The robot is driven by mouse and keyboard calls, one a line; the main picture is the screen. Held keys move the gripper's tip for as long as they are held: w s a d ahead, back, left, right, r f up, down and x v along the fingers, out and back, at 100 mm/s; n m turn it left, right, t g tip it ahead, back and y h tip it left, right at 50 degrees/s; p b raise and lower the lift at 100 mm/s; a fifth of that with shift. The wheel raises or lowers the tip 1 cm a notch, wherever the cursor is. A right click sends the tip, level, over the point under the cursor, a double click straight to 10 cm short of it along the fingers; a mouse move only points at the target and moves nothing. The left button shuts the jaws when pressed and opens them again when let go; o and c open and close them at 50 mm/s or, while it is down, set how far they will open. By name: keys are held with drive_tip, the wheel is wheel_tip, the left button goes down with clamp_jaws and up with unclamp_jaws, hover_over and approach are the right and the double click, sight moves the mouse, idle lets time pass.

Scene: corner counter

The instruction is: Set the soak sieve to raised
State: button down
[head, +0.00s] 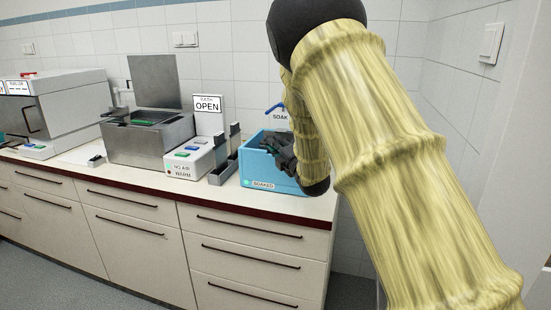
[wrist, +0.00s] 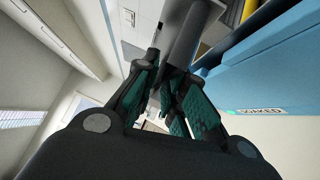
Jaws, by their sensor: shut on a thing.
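The blue soak tub (head: 258,172) stands at the right end of the counter, with a "SOAKED" label on its front. In the wrist view the tub's blue wall (wrist: 262,75) is on the right. My gripper (head: 286,150) is at the tub's right part, near its rim. In the wrist view my gripper (wrist: 172,95) is shut on a dark grey bar (wrist: 187,38), which appears to be the soak sieve's handle. The sieve's basket and its height are hidden by my arm and the tub wall. A "SOAK" sign (head: 280,117) stands behind.
A white machine (head: 70,105) is farther left.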

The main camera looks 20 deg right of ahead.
drive_tip(key=shift+r, duration=0.25)
drive_tip(key=c, duration=1.5)
unclamp_jaws()
drive_tip(key=shift+r, duration=0.1)
drive_tip(key=v, duration=1.2)
